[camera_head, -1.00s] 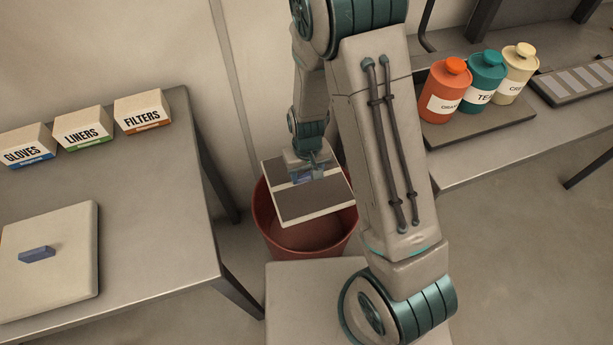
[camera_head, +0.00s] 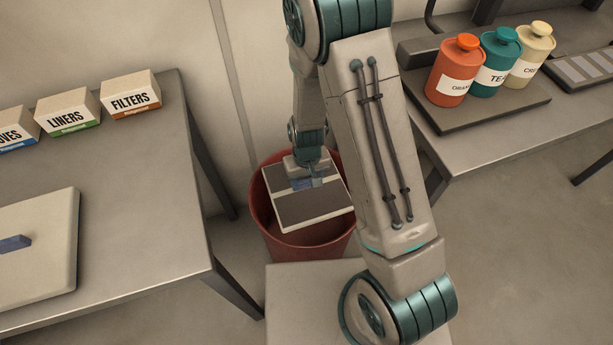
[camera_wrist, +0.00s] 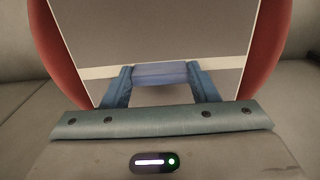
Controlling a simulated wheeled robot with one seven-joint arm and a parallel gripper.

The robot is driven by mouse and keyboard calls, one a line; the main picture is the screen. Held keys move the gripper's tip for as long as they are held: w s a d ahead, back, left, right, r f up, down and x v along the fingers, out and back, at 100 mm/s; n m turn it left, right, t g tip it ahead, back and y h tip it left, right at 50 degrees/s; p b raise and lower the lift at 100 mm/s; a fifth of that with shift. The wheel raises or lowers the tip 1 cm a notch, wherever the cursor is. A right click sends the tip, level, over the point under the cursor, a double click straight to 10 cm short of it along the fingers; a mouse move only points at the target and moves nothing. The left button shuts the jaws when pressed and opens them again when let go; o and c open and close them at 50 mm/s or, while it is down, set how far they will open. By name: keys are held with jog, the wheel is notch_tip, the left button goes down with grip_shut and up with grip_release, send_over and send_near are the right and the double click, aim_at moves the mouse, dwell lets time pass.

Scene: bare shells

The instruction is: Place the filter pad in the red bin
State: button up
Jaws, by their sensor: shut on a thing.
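The filter pad (camera_head: 312,207) is a flat square panel with dark grey faces, a pale rim, a pale cross strip and a blue grip block (camera_wrist: 160,74). My gripper (camera_head: 308,183) is shut on this block; its blue fingers (camera_wrist: 160,82) press both ends in the wrist view. The red bin (camera_head: 300,246) is round and stands on the floor between the tables. The pad hangs over its mouth, within the rim's outline in the head view. Red wall (camera_wrist: 268,50) shows on both sides of the pad in the wrist view. I cannot tell how deep the pad sits.
The left table (camera_head: 150,180) holds FILTERS (camera_head: 131,95), LINERS (camera_head: 68,110) and gloves boxes, plus a cream board (camera_head: 50,225) with a blue block. The right table (camera_head: 480,150) carries orange, teal and cream canisters (camera_head: 498,65) on a dark tray.

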aim_at(307, 181)
jog(key=shift+f+b, duration=0.4)
jog(key=shift+f, duration=0.6)
jog(key=o, duration=1.3)
jog(key=shift+r, duration=0.1)
notch_tip(307, 181, up, 7)
jog(key=p, duration=0.5)
